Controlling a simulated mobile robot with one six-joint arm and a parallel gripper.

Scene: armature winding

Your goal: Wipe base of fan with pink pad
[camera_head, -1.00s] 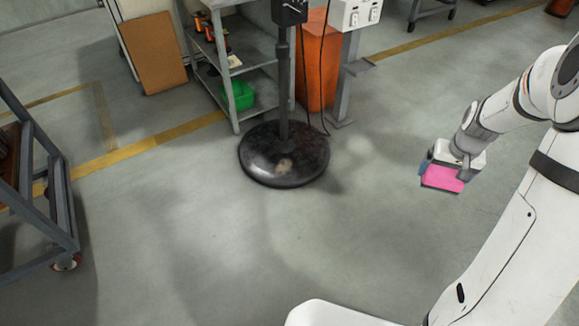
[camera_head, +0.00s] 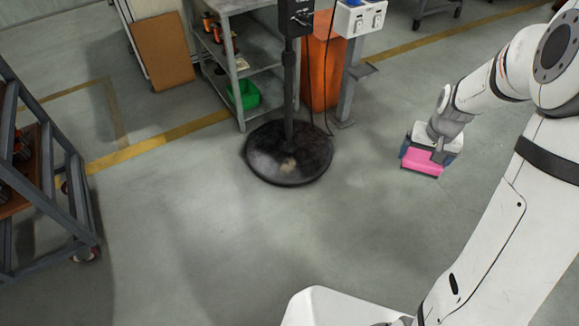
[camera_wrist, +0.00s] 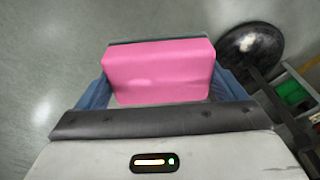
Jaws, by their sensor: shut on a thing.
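The fan base (camera_head: 289,158) is a dark round disc on the floor with a pole rising from it. It has a pale tan patch and grey dusty smears on its top. My gripper (camera_head: 424,160) is shut on the pink pad (camera_head: 422,163), to the right of the base and apart from it. In the wrist view the pink pad (camera_wrist: 158,72) sits between the blue fingers of my gripper (camera_wrist: 160,88). The fan base (camera_wrist: 250,52) shows at the upper right there, partly cut by the pole.
A grey shelf (camera_head: 241,74) with a green bin (camera_head: 243,95) stands behind the base. An orange bin (camera_head: 321,72) and a post with a white socket box (camera_head: 358,18) stand close behind it. A grey rack (camera_head: 60,195) is at left. The floor between gripper and base is clear.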

